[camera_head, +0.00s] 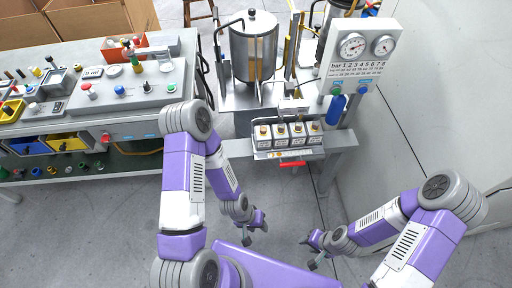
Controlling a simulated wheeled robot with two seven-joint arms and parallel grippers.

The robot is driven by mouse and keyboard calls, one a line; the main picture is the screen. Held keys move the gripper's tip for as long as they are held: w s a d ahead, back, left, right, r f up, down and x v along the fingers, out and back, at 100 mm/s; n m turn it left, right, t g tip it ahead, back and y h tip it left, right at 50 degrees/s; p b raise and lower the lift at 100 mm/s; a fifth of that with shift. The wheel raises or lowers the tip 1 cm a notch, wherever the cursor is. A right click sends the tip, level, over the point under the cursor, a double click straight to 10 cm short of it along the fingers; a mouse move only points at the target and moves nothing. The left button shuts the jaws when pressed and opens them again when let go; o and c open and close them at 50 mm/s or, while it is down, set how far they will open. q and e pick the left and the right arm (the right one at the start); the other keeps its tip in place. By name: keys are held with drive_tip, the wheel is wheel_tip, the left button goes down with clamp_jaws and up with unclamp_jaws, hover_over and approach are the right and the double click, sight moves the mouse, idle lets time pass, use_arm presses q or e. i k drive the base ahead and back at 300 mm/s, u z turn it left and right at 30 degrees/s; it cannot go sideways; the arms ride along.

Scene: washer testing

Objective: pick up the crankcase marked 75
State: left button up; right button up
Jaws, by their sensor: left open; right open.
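Several white box-shaped parts with orange or brass tops and small dark labels stand in a row in a grey tray (262,156) on the front of the test stand. They are the leftmost part (263,137), two middle parts and the rightmost part (315,132). The labels are too small to read, so I cannot tell which is the crankcase marked 75. My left gripper (258,224) is open and empty, below and in front of the tray. My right gripper (308,251) is open and empty, lower and further right. Both are apart from the parts.
A steel tank (254,48) stands behind the tray, with a gauge panel (357,52) and a blue cylinder (337,108) to the right. A red handle (292,164) sits below the tray. A cluttered workbench (130,98) fills the left. The grey floor in front is clear.

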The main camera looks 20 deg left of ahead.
sight(262, 135)
drive_tip(key=u, duration=2.1)
drive_tip(key=i, duration=1.05)
drive_tip(key=z, duration=1.2)
